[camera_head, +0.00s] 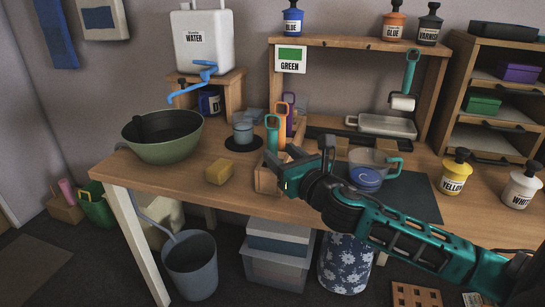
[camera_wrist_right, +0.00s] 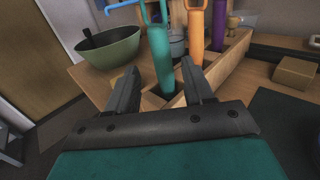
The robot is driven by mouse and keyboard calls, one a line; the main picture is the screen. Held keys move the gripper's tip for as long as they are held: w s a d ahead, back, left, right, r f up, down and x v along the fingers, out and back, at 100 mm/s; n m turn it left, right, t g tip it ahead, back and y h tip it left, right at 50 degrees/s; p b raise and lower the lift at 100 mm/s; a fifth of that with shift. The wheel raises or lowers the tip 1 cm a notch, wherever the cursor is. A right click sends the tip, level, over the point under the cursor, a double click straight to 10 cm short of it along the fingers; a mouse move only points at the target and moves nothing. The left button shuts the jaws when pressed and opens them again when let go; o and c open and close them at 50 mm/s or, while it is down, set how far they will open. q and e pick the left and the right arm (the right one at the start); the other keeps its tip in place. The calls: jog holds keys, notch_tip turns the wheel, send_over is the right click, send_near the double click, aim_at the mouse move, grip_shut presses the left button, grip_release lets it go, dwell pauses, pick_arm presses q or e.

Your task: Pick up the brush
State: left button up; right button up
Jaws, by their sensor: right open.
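Several upright tools stand in a wooden holder (camera_head: 265,182) on the table: a teal-handled one (camera_head: 271,132), an orange one (camera_head: 282,132) and a purple one (camera_head: 289,110). Their lower ends are hidden, so I cannot tell which is the brush. My right gripper (camera_head: 297,158) is open just in front of the holder. In the right wrist view its fingers (camera_wrist_right: 159,72) point at the teal-handled tool (camera_wrist_right: 160,55), which shows between them; I see no grip on it. The orange tool (camera_wrist_right: 193,32) and purple tool (camera_wrist_right: 219,25) stand to its right. My left gripper is not in view.
A green bowl (camera_head: 160,152) with a dark object inside and a yellow sponge (camera_head: 219,172) are left of the holder. Yellow (camera_head: 456,177) and white (camera_head: 521,187) bottles stand far right.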

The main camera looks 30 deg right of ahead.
aim_at(275, 146)
jog(key=shift+w+d+r+b, duration=0.1)
jog(key=shift+w+d+b, duration=0.15)
jog(key=shift+w, duration=1.1)
jog(key=shift+w+d+b, duration=0.1)
jog(key=shift+w+b, duration=0.1)
jog(key=shift+w, duration=1.15)
jog(key=shift+c, duration=0.5)
grip_shut()
